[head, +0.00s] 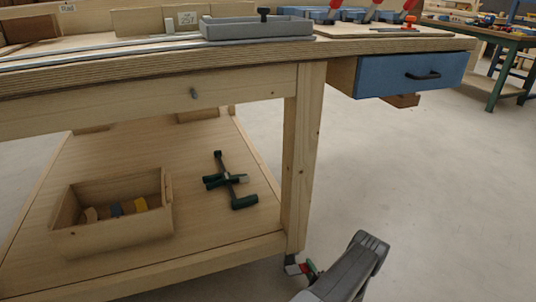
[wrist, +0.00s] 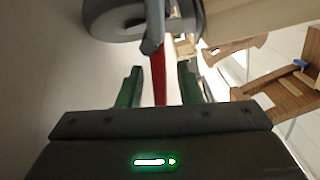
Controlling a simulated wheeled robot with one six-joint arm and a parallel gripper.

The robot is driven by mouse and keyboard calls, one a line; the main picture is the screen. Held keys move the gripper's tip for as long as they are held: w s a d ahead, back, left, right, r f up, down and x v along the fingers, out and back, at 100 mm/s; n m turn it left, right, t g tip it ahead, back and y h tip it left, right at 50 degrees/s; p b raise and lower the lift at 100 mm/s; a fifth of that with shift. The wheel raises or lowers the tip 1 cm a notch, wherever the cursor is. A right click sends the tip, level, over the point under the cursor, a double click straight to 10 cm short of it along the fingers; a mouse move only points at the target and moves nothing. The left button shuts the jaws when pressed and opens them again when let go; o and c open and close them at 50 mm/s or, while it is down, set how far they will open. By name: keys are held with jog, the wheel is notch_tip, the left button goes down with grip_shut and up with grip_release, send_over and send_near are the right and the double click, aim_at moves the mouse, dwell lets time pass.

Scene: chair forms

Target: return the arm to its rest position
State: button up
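My gripper (wrist: 160,88) is open, with its two green fingers apart in the wrist view. A red bar (wrist: 159,78) shows between them, with a gap on each side, beside a grey caster wheel (wrist: 112,20). In the head view my arm reaches in from the bottom right, and my gripper (head: 310,272) is low, at the foot of the bench leg. The red bar (head: 299,268) also shows there, by the dark caster. How far the fingertips are from the bar is hard to tell.
The wooden workbench (head: 303,150) stands close above my gripper. Its lower shelf (head: 150,160) holds a wooden box (head: 115,232) of small blocks and a green clamp (head: 229,180). A blue drawer (head: 405,75) juts out at right. Bare floor (head: 430,190) lies to the right.

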jog(key=shift+r+n, duration=0.45)
jog(key=shift+n, duration=0.55)
